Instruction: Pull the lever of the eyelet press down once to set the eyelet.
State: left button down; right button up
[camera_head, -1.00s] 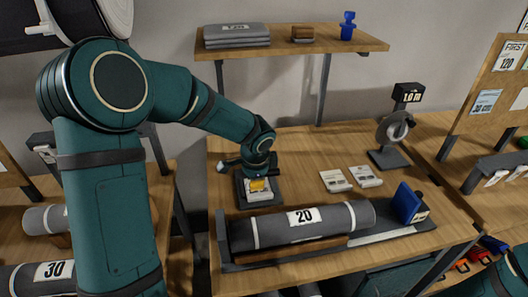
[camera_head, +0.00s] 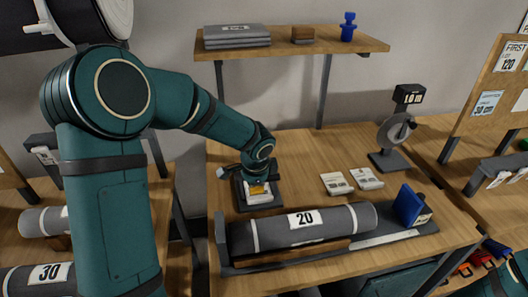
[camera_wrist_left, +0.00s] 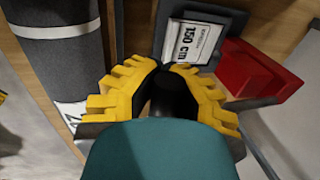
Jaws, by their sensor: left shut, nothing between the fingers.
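The eyelet press (camera_head: 262,203) stands at the back left of the middle table, a dark base with a pale part on it. My left gripper (camera_head: 257,189) is right over it, its yellow fingertips low against the press; they hide much of it. A dark bar with a pale end (camera_head: 223,172) sticks out to the left there; I cannot tell whether it is the lever. In the left wrist view my left gripper (camera_wrist_left: 168,72) shows yellow fingers with a dark part between them. It is shut and holds nothing. My right gripper is out of view.
A grey roll marked 20 (camera_head: 300,225) lies in a rack in front of the press. A shelf (camera_head: 285,42) hangs above.

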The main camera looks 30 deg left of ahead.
pick_arm(q)
jog(key=shift+s+f, duration=0.1)
jog(key=shift+f+b, duration=0.7)
jog(key=shift+f, duration=0.05)
jog(key=c, duration=1.2)
grip_release()
jog(key=shift+r, duration=0.1)
